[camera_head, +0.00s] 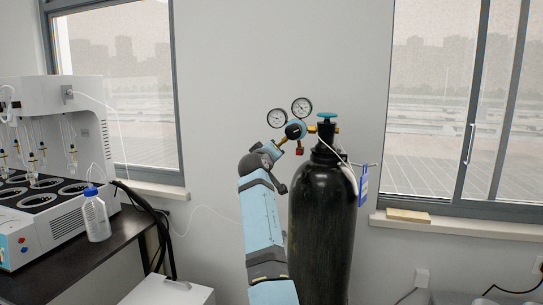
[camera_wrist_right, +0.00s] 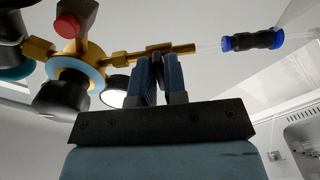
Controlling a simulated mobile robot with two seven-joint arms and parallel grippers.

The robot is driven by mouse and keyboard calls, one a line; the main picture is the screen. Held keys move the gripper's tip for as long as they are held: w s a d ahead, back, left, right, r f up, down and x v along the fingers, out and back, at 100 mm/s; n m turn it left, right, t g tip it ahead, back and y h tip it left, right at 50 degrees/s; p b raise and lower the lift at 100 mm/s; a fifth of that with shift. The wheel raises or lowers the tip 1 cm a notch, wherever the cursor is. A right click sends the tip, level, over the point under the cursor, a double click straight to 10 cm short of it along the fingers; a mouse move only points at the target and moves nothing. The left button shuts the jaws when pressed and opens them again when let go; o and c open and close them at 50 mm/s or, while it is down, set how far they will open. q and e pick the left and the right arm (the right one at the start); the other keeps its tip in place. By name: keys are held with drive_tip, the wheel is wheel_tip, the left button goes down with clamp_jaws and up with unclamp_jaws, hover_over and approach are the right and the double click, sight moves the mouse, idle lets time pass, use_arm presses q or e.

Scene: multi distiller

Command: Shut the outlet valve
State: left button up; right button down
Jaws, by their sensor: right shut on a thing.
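The black gas cylinder (camera_head: 321,225) stands upright by the wall with a teal hand wheel (camera_head: 327,116) on top. Its brass regulator (camera_head: 296,130) carries two round gauges (camera_head: 302,107). In the right wrist view the brass outlet pipe (camera_wrist_right: 183,49) runs right from the regulator body (camera_wrist_right: 76,71). A small dark red outlet valve handle (camera_wrist_right: 159,47) sits on that pipe. My right gripper (camera_wrist_right: 161,60) is shut on the handle, its fingertips touching the pipe area and partly hiding it. My left gripper is not in view.
A clear tube with a blue and black connector (camera_wrist_right: 253,40) extends from the outlet pipe. A blue tag (camera_head: 363,186) hangs beside the cylinder.

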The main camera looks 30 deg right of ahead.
drive_tip(key=shift+r, duration=0.1)
idle(0.3)
drive_tip(key=c, duration=1.2)
unclamp_jaws()
drive_tip(key=shift+o, duration=0.2)
drive_tip(key=v, duration=1.3)
drive_tip(key=shift+s+a, duration=0.2)
drive_tip(key=shift+s, duration=0.1)
